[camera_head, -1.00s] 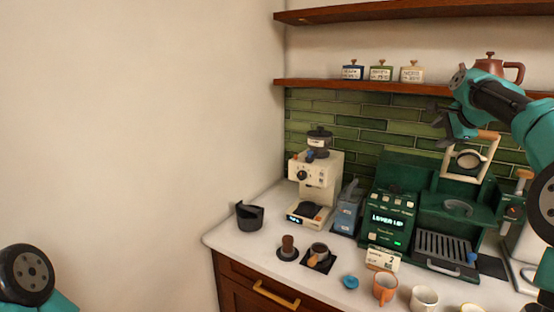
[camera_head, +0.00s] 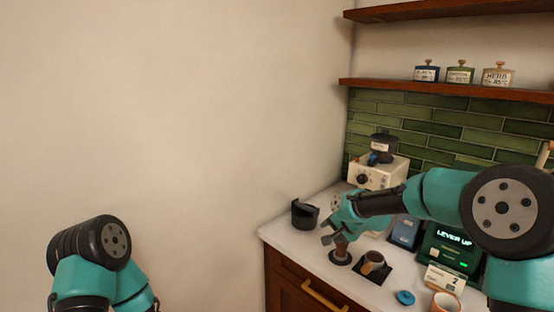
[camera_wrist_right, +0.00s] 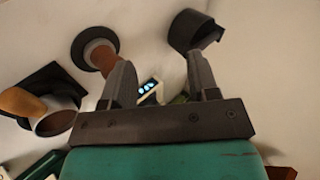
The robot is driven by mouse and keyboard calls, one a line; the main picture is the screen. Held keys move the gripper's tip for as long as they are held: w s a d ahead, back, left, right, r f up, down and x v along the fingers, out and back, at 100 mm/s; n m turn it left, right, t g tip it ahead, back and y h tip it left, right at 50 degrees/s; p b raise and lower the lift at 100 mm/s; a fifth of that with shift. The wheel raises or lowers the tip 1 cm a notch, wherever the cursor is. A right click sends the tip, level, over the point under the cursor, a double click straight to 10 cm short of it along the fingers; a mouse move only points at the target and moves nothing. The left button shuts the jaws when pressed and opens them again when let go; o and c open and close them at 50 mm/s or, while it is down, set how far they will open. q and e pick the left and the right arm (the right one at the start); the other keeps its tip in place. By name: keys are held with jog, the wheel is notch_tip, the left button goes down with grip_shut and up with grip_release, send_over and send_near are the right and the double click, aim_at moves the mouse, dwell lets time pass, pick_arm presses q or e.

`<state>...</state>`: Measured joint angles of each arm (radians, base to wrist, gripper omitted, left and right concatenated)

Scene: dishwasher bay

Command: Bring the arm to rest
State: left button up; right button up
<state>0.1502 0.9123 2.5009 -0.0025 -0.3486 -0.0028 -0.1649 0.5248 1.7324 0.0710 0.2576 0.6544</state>
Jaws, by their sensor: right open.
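My right gripper (camera_head: 332,232) is open and empty, above the counter at the front left. It hangs over or close to the brown-handled tamper (camera_head: 341,246) on its round dark base; the exact gap is unclear. In the wrist view the open fingers (camera_wrist_right: 160,72) have nothing between them, and the tamper (camera_wrist_right: 100,52) lies just beyond the left finger. The dark open cup (camera_wrist_right: 190,30) shows past the right finger. My left arm shows at the lower left of the head view, but its gripper is out of frame.
The dark cup (camera_head: 304,214) stands near the counter's left edge. A portafilter (camera_head: 374,262) sits on a dark square mat. A blue lid (camera_head: 405,298) and an orange cup (camera_head: 445,303) are at the front. The grinder (camera_head: 378,172) and green machine (camera_head: 447,250) stand behind. The left wall is bare.

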jog(key=s+a+f+n+g, duration=0.1)
jog(key=s+a+f, duration=0.15)
jog(key=f, duration=0.25)
jog(key=s+a+f+n, duration=0.2)
jog(key=s+f, duration=0.2)
jog(key=f, duration=0.1)
jog(key=s+a+f+n+g, duration=0.1)
jog(key=s+a+f, duration=0.15)
jog(key=f, duration=0.25)
jog(key=s+d+f+g, duration=0.1)
jog(key=s+d+f, duration=0.2)
jog(key=s+f, duration=0.4)
jog(key=s+d+f+n+g, duration=0.1)
jog(key=s+d+f+g, duration=0.1)
jog(key=s+d+f, duration=0.2)
jog(key=s+d+f+g+h, duration=0.1)
jog(key=s+d+f, duration=0.3)
jog(key=s+f, duration=0.6)
jog(key=s, duration=0.5)
jog(key=shift+d+n, duration=0.25)
jog(key=shift+n, duration=0.15)
